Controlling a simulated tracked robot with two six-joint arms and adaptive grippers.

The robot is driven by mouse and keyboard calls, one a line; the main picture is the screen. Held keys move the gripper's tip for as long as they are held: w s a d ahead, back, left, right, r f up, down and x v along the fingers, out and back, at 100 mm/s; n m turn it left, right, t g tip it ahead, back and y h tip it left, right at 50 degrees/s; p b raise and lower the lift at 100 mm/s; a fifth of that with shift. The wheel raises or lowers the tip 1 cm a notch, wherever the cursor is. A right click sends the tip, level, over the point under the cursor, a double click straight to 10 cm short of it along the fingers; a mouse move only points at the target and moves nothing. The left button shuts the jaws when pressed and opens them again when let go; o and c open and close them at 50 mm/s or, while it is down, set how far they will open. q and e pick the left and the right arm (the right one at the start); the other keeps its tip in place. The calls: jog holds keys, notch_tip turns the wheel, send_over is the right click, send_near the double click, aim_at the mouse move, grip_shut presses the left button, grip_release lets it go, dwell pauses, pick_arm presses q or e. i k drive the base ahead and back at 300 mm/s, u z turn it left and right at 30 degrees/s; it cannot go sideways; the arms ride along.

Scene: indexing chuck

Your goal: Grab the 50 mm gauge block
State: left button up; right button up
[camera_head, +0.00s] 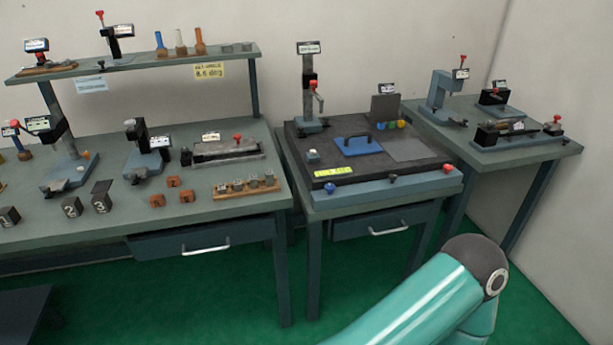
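I cannot single out the 50 mm gauge block at this size. A wooden tray (219,196) near the front right edge of the left bench holds several small grey metal blocks (254,183); their markings are too small to read. A small pale block (313,155) sits on the dark plate of the middle table, also unreadable. Neither of my grippers shows. Only a teal link of one of my arms comes in at the lower right, in front of the floor and clear of the benches.
The left bench (225,205) carries gauges, orange blocks (173,181) and dark numbered blocks (72,207). A shelf (150,65) stands behind. The middle table has a dark plate (430,152) with a blue handled plate (358,145). A right bench (540,152) holds more instruments. Green floor lies open in front.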

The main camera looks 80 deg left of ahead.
aim_at(269, 174)
jog(key=z, duration=0.3)
jog(key=i, duration=0.55)
jog(key=u, duration=1.9)
jog(key=i, duration=0.25)
jog(key=u, duration=1.95)
jog(key=k, duration=0.6)
jog(key=u, duration=0.4)
jog(key=i, duration=1.65)
jog(key=z, duration=0.35)
